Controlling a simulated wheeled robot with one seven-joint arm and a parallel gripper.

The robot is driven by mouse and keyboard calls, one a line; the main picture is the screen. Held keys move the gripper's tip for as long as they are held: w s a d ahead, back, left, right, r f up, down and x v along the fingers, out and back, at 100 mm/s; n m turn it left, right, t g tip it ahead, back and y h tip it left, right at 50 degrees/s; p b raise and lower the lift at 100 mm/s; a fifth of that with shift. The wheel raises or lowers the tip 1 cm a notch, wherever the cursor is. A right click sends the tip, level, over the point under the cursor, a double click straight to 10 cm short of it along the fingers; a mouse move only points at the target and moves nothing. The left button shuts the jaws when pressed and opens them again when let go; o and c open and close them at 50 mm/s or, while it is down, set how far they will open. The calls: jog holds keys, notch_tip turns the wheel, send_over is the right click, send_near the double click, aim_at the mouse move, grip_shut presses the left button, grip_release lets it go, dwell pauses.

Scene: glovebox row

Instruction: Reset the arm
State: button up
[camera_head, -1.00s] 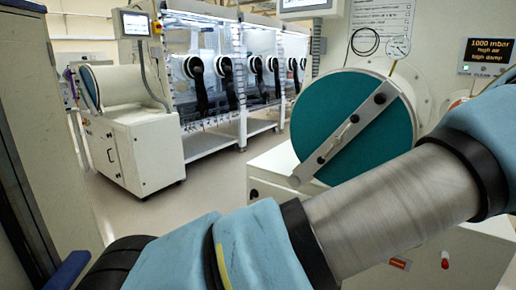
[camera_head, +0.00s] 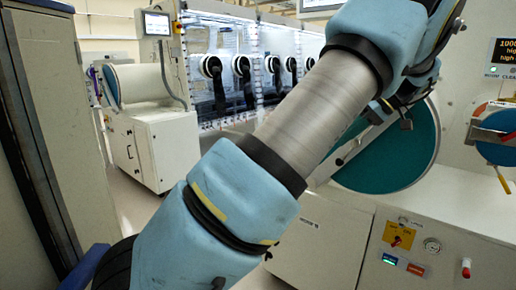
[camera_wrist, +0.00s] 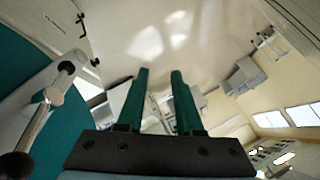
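My arm crosses the head view from bottom left to upper right, raised in front of the near machine. My gripper shows in the wrist view (camera_wrist: 158,75) as two green fingers with a clear gap between them, empty. In the head view my arm hides most of it. The round teal door (camera_head: 405,155) is beside and behind the wrist. The teal door also fills the left edge of the wrist view (camera_wrist: 75,125), with a metal handle (camera_wrist: 50,100) near the fingers but apart from them.
A row of gloveboxes with black gloves (camera_head: 243,75) stands at the back, with a white cabinet (camera_head: 155,145) at its near end. A tall grey cabinet (camera_head: 45,110) is close on the left. Floor shows between the left cabinets.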

jog(key=w+a+f+m+g+h, duration=0.15)
jog(key=a+f, duration=0.35)
jog(key=a, duration=0.6)
jog(key=s+a+f+m+h, duration=0.2)
jog(key=s+a+f+h, duration=0.1)
jog(key=s+a, duration=0.5)
jog(key=s+a+f+m+h, duration=0.3)
jog(key=s+a+f+h, duration=0.1)
jog(key=s+a, duration=0.5)
jog(key=shift+a+f, duration=0.6)
jog(key=shift+a, duration=0.35)
